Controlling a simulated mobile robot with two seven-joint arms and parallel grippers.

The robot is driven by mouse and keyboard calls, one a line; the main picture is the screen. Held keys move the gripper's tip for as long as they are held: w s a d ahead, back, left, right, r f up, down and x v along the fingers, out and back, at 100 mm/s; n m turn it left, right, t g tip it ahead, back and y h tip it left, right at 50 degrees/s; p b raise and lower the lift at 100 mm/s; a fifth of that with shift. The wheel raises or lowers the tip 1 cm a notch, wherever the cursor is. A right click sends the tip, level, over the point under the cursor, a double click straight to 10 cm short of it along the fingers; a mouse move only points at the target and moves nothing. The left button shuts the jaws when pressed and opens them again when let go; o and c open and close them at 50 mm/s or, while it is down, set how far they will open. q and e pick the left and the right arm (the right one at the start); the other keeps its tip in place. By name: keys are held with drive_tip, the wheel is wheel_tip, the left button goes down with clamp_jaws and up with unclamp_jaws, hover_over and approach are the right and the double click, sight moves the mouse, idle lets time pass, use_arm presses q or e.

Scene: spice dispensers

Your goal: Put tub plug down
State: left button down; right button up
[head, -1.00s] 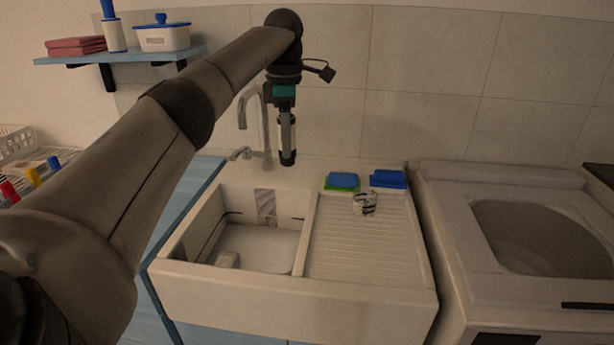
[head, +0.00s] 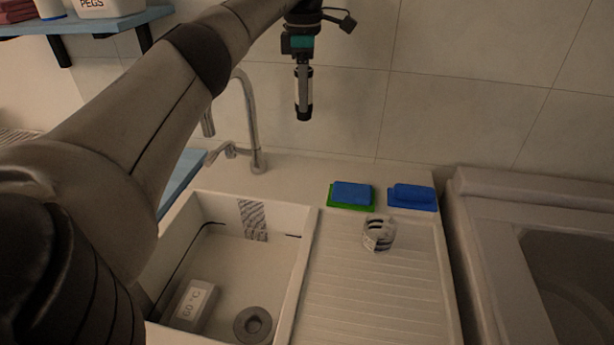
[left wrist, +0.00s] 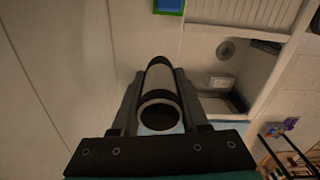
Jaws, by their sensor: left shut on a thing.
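My left gripper (head: 303,113) is shut on a light cylinder with black ends, which I take to be the tub plug (head: 303,90). It hangs upright in the air behind the sink, in front of the tiled wall and right of the tap. In the left wrist view the plug (left wrist: 160,82) lies lengthwise between the two fingers, its dark open end towards the camera. The sink basin (head: 300,275) is below, with a round grey drain (head: 253,325) in its floor. My right gripper is not in view.
A block labelled 60 °C (head: 195,303) lies in the basin. A striped ring-like object (head: 379,233) stands on the ribbed drainboard (head: 375,300). Blue and green sponges (head: 352,194) and a blue one (head: 412,197) lie behind it. The tap (head: 250,120) rises left of my gripper.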

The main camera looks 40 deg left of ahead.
use_arm(q)
wheel_tip(320, 180, down, 20)
drive_tip(key=b, duration=0.4)
drive_tip(key=shift+s+r, duration=0.1)
drive_tip(key=shift+r, duration=0.15)
drive_tip(key=shift+f, duration=0.1)
drive_tip(key=shift+c, duration=2.1)
unclamp_jaws()
drive_tip(key=shift+f, duration=0.1)
